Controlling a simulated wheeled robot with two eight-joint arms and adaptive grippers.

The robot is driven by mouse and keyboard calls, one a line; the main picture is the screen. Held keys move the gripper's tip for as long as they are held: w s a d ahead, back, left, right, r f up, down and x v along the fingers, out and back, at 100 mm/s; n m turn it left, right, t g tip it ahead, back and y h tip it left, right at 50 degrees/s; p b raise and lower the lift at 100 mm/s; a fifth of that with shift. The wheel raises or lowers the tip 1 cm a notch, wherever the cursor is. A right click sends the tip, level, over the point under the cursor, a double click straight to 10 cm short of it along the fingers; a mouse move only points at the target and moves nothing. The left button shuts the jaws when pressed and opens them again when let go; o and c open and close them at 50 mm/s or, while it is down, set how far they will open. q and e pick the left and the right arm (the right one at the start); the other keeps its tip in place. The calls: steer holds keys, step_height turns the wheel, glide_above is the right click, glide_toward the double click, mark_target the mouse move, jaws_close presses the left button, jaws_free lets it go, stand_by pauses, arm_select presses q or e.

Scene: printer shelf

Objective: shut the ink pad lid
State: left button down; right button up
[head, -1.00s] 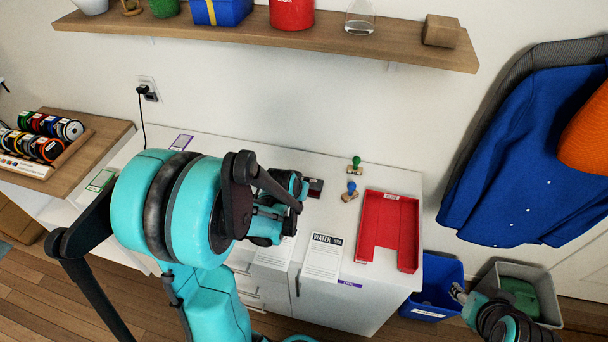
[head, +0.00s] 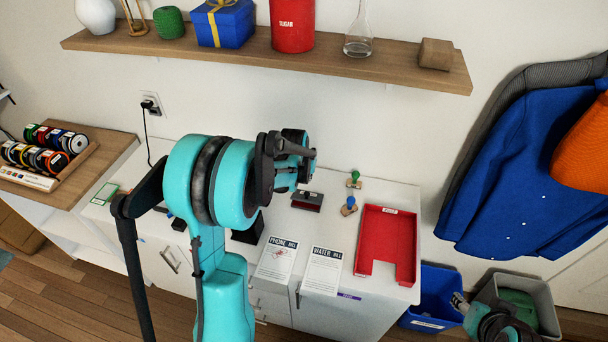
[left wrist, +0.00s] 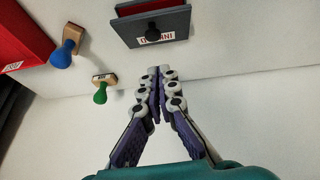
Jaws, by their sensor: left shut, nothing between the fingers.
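The ink pad (head: 306,202) is a dark grey box on the white cabinet top, with a red strip showing along its near side. In the left wrist view, the ink pad (left wrist: 150,24) shows red inside, beside a grey panel with a white label and a dark knob. The lid is not fully over the red; its exact angle is unclear. My left gripper (head: 308,152) is above the cabinet behind the pad in the picture; in the left wrist view its fingertips (left wrist: 160,74) are together, empty, apart from the pad. My right gripper (head: 460,302) is low at right, too small to judge.
A green-handled stamp (head: 354,179) and a blue-handled stamp (head: 350,205) stand right of the pad. A red tray (head: 385,222) is farther right. Two bills, the phone bill (head: 277,262) and the water bill (head: 322,270), lie in front. A wooden shelf (head: 270,62) hangs above.

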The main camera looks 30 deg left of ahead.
mark_target(306, 199)
arm_select(q)
steer(key=shift+s+d+f+b, duration=0.15)
steer(key=shift+s+f+b, duration=0.15)
steer(key=shift+f, duration=0.6)
steer(key=shift+s+d+f+b, duration=0.2)
steer(key=shift+s+f, duration=0.2)
steer(key=shift+f, duration=0.5)
steer(key=s+f+t+b, duration=0.1)
steer(key=b, duration=0.1)
steer(key=s+f+t+b, duration=0.1)
steer(key=b, duration=0.1)
steer(key=shift+s+d+f+t+y+b, duration=0.3)
steer(key=shift+b, duration=0.05)
steer(key=shift+s+f, duration=0.3)
steer(key=shift+r, duration=0.1)
